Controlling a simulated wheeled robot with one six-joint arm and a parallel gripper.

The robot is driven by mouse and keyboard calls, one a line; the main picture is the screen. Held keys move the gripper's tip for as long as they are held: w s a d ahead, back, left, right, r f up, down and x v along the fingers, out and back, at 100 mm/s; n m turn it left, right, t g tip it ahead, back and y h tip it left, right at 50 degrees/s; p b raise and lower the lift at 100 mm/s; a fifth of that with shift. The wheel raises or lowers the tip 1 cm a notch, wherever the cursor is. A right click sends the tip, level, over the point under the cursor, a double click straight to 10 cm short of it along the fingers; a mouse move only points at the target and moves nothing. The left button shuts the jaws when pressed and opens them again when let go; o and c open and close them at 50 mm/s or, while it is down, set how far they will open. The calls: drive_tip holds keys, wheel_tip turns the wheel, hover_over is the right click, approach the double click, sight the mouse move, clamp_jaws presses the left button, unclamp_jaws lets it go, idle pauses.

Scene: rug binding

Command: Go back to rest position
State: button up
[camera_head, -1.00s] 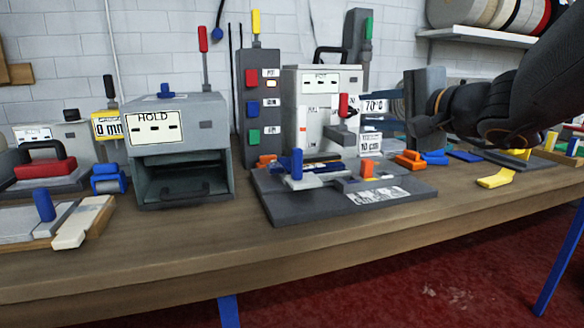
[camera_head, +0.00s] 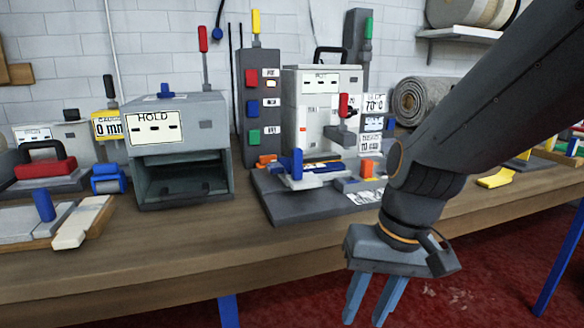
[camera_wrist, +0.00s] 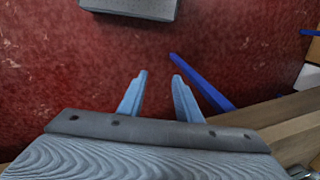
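My gripper (camera_head: 365,318) hangs pointing down in front of the bench's front edge, over the red floor, at the lower right of the head view. In the wrist view its two blue-grey fingers (camera_wrist: 158,88) stand apart with nothing between them, only red floor beyond. My dark arm reaches down to it from the upper right and hides part of the bench top.
The wooden bench (camera_head: 280,245) carries a grey HOLD box (camera_head: 178,150), a white machine (camera_head: 322,105) on a dark base plate (camera_head: 300,207), and a button tower (camera_head: 262,105). A rolled rug (camera_head: 420,97) lies behind my arm. A blue bench leg (camera_wrist: 200,80) is near my fingers.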

drive_tip(key=s+a+f+n+h+b, duration=0.1)
drive_tip(key=a+f+n+b, duration=0.4)
drive_tip(key=f+b, duration=0.6)
drive_tip(key=d+r+m+p, duration=0.2)
drive_tip(key=d+r+p, duration=0.4)
drive_tip(key=p, duration=0.5)
drive_tip(key=d+r+m+h+p, duration=0.1)
drive_tip(key=d+r+m+p, duration=0.2)
drive_tip(key=d+r+p, duration=0.3)
wheel_tip(320, 180, up, 4)
drive_tip(key=p, duration=0.6)
drive_tip(key=shift+s+d+r+p, duration=0.2)
drive_tip(key=shift+s+p, duration=0.1)
drive_tip(key=shift+s, duration=0.1)
idle(0.3)
